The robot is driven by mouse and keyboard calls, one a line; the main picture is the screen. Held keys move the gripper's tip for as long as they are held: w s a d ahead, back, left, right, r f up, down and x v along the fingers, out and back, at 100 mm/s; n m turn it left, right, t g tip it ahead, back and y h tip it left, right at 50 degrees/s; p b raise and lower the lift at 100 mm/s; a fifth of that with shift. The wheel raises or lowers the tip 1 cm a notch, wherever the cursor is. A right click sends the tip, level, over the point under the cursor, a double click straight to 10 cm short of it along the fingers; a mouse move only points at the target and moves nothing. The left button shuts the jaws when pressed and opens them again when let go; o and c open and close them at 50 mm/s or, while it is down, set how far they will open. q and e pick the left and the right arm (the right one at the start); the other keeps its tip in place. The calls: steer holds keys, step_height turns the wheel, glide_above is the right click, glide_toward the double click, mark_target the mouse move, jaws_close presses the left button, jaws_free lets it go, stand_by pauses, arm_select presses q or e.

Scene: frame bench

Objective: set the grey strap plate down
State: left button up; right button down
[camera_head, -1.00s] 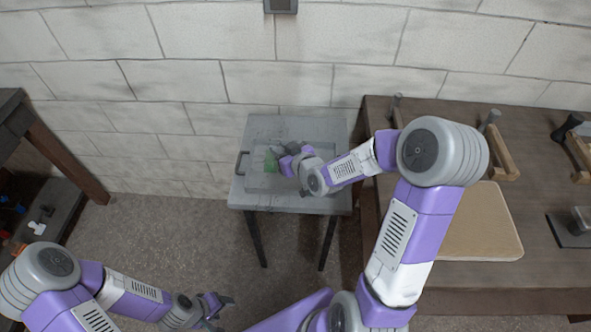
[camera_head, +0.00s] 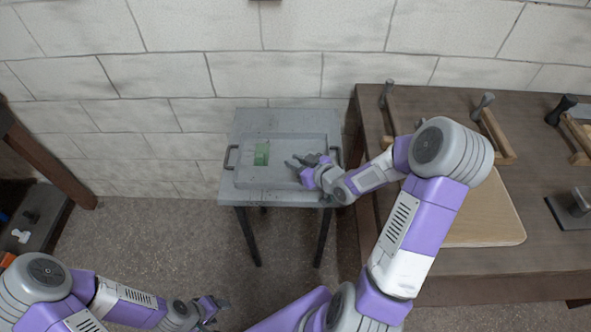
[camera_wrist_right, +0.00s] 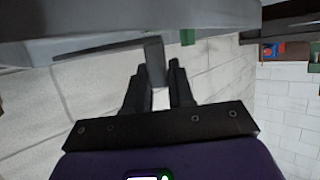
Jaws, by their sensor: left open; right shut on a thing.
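My right gripper (camera_head: 303,162) is over the right part of a grey tray (camera_head: 240,178) on a small grey table. In the right wrist view its fingers (camera_wrist_right: 158,88) are shut on a grey strap plate (camera_wrist_right: 154,62), which sticks out beyond the fingertips. In the head view the plate is hard to tell from the grey fingers. I cannot tell whether it touches the tray. My left gripper (camera_head: 213,306) is open and empty, low in the head view, away from the table.
A green piece (camera_head: 262,153) stands in the tray, left of my right gripper. The tray has dark handles at both ends. A wooden bench (camera_head: 440,115) with clamps and a pale board (camera_head: 490,220) is at the right.

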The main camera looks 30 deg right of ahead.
step_height(320, 180, down, 3)
steer(key=shift+f+b, duration=0.1)
steer(key=shift+b, duration=0.4)
steer(key=c, duration=1.4)
jaws_free()
steer(key=shift+f, duration=0.1)
steer(key=o, duration=0.4)
steer(key=shift+o, duration=0.2)
steer(key=shift+r, duration=0.2)
